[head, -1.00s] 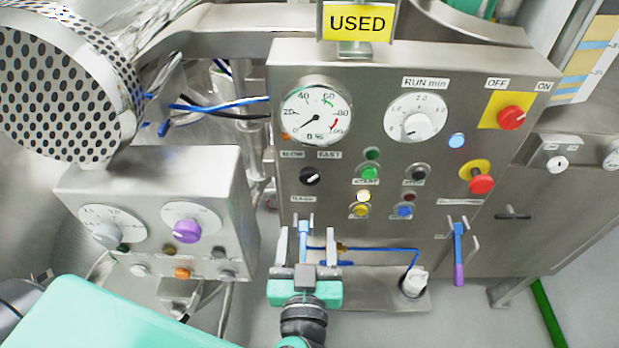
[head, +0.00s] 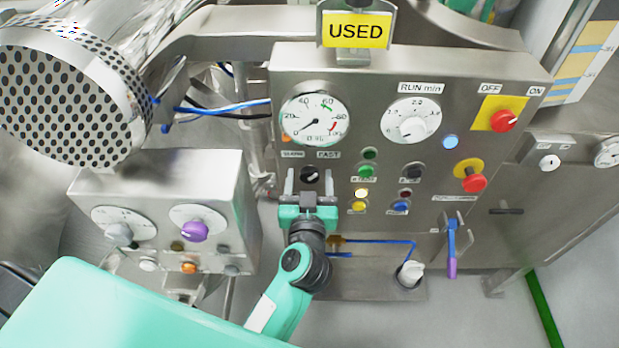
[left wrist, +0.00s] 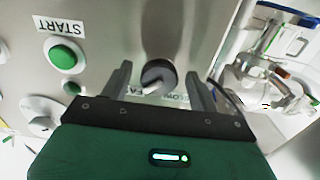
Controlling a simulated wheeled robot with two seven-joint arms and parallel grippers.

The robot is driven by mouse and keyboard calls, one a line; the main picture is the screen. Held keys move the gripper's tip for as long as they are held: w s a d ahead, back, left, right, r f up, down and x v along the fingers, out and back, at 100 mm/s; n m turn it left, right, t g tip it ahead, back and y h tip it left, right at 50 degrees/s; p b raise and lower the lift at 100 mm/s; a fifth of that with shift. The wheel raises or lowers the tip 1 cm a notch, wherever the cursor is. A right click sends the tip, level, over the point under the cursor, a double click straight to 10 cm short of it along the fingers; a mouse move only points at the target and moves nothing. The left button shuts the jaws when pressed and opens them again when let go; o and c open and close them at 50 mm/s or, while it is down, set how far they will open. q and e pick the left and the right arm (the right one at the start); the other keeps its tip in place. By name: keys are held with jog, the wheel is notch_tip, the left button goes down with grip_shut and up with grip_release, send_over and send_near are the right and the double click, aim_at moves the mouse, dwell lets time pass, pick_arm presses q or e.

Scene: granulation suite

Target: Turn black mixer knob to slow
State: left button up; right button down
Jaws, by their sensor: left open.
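The black mixer knob (head: 310,175) is on the steel control panel, below the pressure gauge and just under the "FAST" label. It also shows in the left wrist view (left wrist: 158,76), a round black knob with a pale pointer bar. My left gripper (head: 309,178) is open, its two fingers on either side of the knob in the head view. In the left wrist view the fingers (left wrist: 158,84) also flank the knob, with gaps on both sides. I cannot tell how deep the fingertips reach. My right gripper is not in view.
Beside the knob are a green START button (head: 365,171), a lit white lamp (head: 361,193) and yellow and blue buttons. A red emergency stop (head: 474,182) and a blue-handled valve (head: 451,240) are to the right. A smaller control box (head: 150,170) stands left.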

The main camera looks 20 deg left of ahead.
pick_arm(q)
jog(key=c, duration=1)
jog(key=shift+o, duration=0.2)
jog(key=shift+r+n+p, duration=0.15)
jog(key=shift+n+p, duration=0.55)
jog(key=shift+p, duration=0.4)
jog(key=n+p, duration=0.3)
jog(key=shift+p, duration=0.3)
jog(key=n+p, duration=0.1)
jog(key=n, duration=0.2)
jog(key=shift+d+p, duration=0.1)
jog(key=shift+p, duration=0.25)
jog(key=n+p, duration=0.1)
jog(key=n, duration=0.2)
jog(key=shift+n, duration=0.4)
jog(key=n, duration=0.4)
jog(key=shift+n, duration=1.3)
